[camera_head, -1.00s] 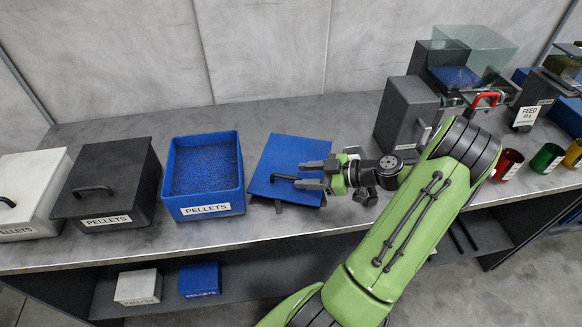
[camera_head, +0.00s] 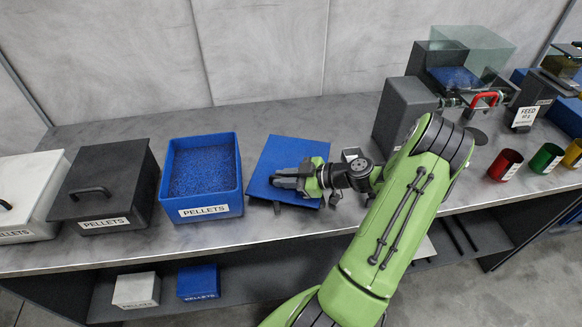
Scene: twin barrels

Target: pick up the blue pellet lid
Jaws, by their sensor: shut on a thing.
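The blue pellet lid (camera_head: 292,153) is a flat square panel lying on the counter, to the right of the open blue pellet box (camera_head: 205,178). My gripper (camera_head: 278,180) reaches in from the right over the lid's front half. Its dark fingers are closed together at the place of the lid's black handle, which they hide. It is shut on the lid by that handle. I see no clear gap opening between the lid and the counter.
The blue box is full of blue pellets. A black lidded box (camera_head: 108,190) and a white one (camera_head: 28,195) stand to the left. A grey machine with a red handle (camera_head: 485,101) and coloured cups (camera_head: 505,165) stand at right. The counter behind the lid is clear.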

